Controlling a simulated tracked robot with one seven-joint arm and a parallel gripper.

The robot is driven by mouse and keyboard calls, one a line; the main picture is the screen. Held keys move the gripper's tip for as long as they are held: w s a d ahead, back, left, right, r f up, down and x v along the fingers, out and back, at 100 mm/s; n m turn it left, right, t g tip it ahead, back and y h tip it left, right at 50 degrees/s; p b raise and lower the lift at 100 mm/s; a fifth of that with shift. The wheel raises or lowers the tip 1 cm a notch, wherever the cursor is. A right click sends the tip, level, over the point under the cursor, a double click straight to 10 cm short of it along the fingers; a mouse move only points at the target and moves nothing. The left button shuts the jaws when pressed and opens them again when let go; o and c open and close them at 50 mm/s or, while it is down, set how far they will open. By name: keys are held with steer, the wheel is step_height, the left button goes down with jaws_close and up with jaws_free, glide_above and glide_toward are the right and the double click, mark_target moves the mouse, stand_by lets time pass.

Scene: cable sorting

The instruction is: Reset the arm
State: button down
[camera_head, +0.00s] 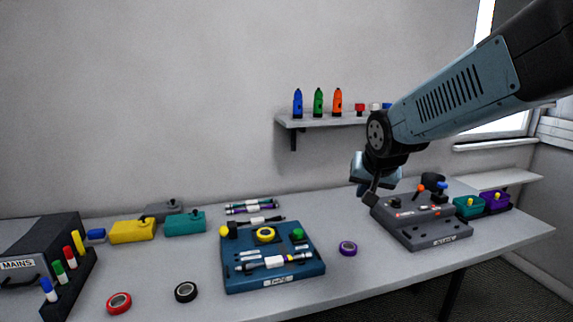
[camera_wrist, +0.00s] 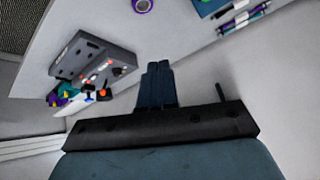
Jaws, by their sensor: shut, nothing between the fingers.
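My arm reaches in from the upper right in the head view. My gripper (camera_head: 370,198) hangs above the table, by the left back edge of the dark grey control box. In the wrist view my gripper's fingers (camera_wrist: 157,72) are together with nothing between them. The dark grey control box (camera_head: 420,221) has an orange-topped and a blue-topped part on it. It also shows in the wrist view (camera_wrist: 88,60), left of the fingers. Whether the fingertips touch anything is not clear, but they look apart from the box.
A blue board (camera_head: 275,280) with cables stands mid-table, and a purple tape roll (camera_head: 348,248) lies right of it. A wall shelf (camera_head: 330,121) holds several bottles. A MAINS box (camera_head: 30,262) stands at the left. Teal (camera_head: 468,207) and purple (camera_head: 496,203) boxes sit at the right.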

steer(key=s+d+r+n+g, duration=0.1)
steer(key=s+d, duration=0.1)
steer(key=s, duration=0.7)
steer(key=s+d+r+n, duration=0.1)
steer(key=s+d+r, duration=0.1)
steer(key=s, duration=0.7)
steer(key=shift+s+d+g, duration=0.2)
steer(key=shift+d+g, duration=0.2)
steer(key=shift+d, duration=0.4)
